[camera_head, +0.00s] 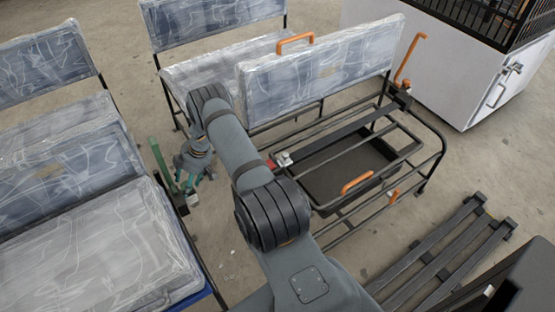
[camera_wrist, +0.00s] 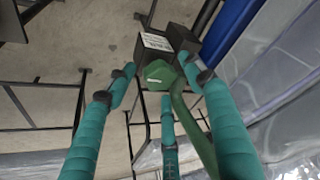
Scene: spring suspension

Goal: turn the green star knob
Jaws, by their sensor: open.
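The green star knob (camera_wrist: 157,74) shows in the wrist view on a dark block (camera_wrist: 183,38) with a white label. A curved green lever (camera_wrist: 192,125) runs down beside it. My gripper (camera_wrist: 156,84) is open, with teal fingers spread to the left, right and below the knob. The knob lies between the fingertips; I cannot tell whether any finger touches it. In the head view my gripper (camera_head: 193,172) is at the seat's side, beside an upright green lever (camera_head: 158,158). The knob itself is not clearly visible there.
Plastic-wrapped seats (camera_head: 75,235) stand at the left, and another wrapped seat back (camera_head: 315,75) is behind my arm. A black tube frame with orange handles (camera_head: 357,183) is at the right. A slatted black rack (camera_head: 445,250) lies lower right. Bare floor (camera_head: 225,235) shows below my gripper.

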